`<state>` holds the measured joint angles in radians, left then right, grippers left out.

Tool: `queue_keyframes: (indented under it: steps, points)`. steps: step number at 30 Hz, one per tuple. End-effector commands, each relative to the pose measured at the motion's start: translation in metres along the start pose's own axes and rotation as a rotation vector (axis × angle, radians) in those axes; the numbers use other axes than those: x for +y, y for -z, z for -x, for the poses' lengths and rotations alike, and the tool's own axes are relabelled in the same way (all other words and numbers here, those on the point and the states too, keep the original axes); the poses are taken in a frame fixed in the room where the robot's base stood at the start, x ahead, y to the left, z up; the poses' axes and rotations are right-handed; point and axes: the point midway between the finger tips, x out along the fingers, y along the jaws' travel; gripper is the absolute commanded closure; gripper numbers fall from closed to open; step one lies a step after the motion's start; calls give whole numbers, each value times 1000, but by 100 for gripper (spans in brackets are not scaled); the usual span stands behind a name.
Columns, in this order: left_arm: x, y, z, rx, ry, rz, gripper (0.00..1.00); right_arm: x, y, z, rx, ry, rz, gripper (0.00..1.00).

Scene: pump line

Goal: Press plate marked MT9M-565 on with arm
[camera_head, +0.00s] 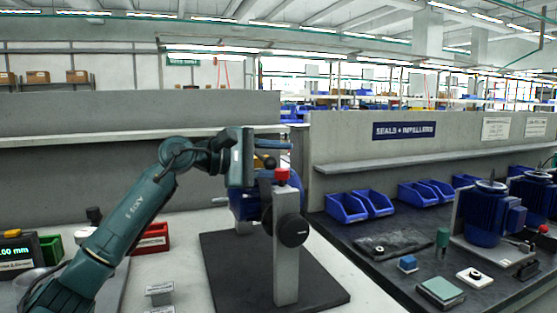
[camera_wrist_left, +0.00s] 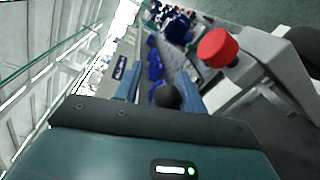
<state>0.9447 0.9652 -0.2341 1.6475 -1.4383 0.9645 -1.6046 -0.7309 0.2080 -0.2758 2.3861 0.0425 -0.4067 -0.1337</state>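A grey press column (camera_head: 287,262) stands on a black base mat, with a red button (camera_head: 282,174) on top and a black disc (camera_head: 292,230) on its side. The red button also shows in the wrist view (camera_wrist_left: 217,47). My left gripper (camera_head: 275,152) is beside the column's top, at the black ball knob (camera_head: 268,162). In the wrist view its blue fingers are apart, with the black ball (camera_wrist_left: 166,95) between them, closer to the right finger. Contact cannot be told. A blue pump (camera_head: 246,205) is partly hidden behind the column. No plate marked MT9M-565 is readable. My right gripper is not in view.
Small label stands (camera_head: 160,290), a red bin (camera_head: 153,240) and a display (camera_head: 17,250) are at the left. On the dark right bench (camera_head: 400,285) are blue bins (camera_head: 346,208), blue pumps (camera_head: 484,215) and small parts. A grey partition (camera_head: 350,145) stands behind.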

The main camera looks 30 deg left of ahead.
Motion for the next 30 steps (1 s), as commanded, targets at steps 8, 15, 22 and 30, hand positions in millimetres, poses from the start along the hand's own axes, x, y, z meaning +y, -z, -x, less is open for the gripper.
queue_keyframes:
  steps: [8, 15, 22, 30]
  points:
    - [1, 0, 0, -1, -2, -2, 52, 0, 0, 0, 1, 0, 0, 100]
    - [0, 1, 22, 4, -2, -3, 52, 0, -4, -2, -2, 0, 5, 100]
    - [-2, 2, 60, 4, -1, -1, 52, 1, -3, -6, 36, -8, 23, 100]
    - [0, 0, 76, -1, -1, -2, 52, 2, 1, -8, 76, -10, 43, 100]
